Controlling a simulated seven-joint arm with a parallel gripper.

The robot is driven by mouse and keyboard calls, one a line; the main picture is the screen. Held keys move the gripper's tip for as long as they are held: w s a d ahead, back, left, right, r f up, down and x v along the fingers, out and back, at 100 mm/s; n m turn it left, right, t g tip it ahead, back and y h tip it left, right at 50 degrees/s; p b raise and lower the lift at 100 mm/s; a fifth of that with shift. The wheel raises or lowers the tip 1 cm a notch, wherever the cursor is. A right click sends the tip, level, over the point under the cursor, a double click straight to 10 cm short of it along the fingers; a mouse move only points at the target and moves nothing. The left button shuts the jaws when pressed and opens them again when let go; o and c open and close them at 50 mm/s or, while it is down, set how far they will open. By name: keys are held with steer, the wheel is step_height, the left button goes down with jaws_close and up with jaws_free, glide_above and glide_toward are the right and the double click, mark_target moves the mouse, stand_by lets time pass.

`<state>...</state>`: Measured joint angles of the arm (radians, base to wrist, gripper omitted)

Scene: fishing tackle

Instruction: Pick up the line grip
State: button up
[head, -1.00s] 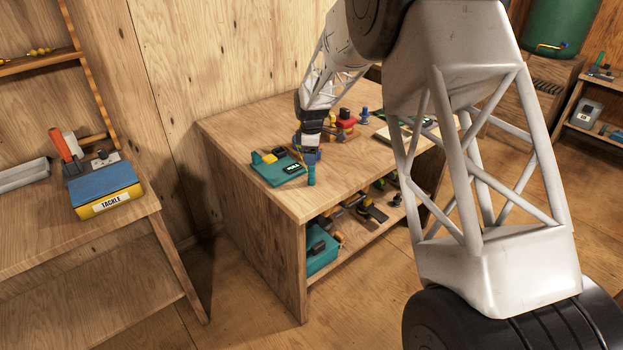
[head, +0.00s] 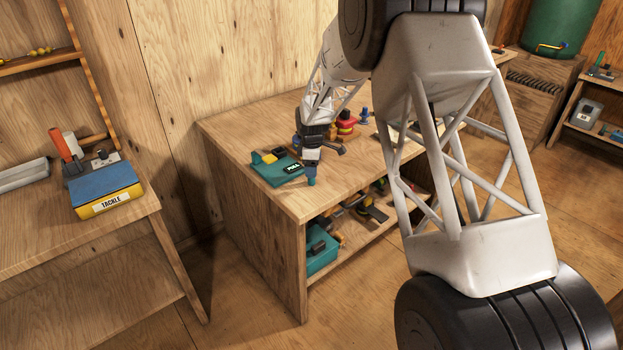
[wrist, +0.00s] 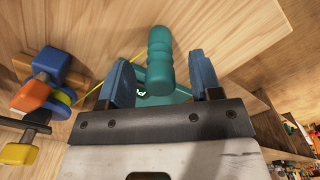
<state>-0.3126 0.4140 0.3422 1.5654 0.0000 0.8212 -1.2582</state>
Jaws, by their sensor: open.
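The line grip appears to be the teal ribbed handle (wrist: 158,62) with a rounded end in the wrist view. A thin yellow line runs beside it. In the head view the handle (head: 311,181) shows just below my gripper (head: 311,166), near the front edge of the bench (head: 245,150). In the wrist view my gripper (wrist: 161,78) is open, with one blue finger on each side of the handle. Gaps show between the handle and both fingers.
A shelf below holds a teal box (head: 320,252). The bench's left corner is bare.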

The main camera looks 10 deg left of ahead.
steer(key=shift+f, duration=0.5)
jaws_close()
stand_by(0.3)
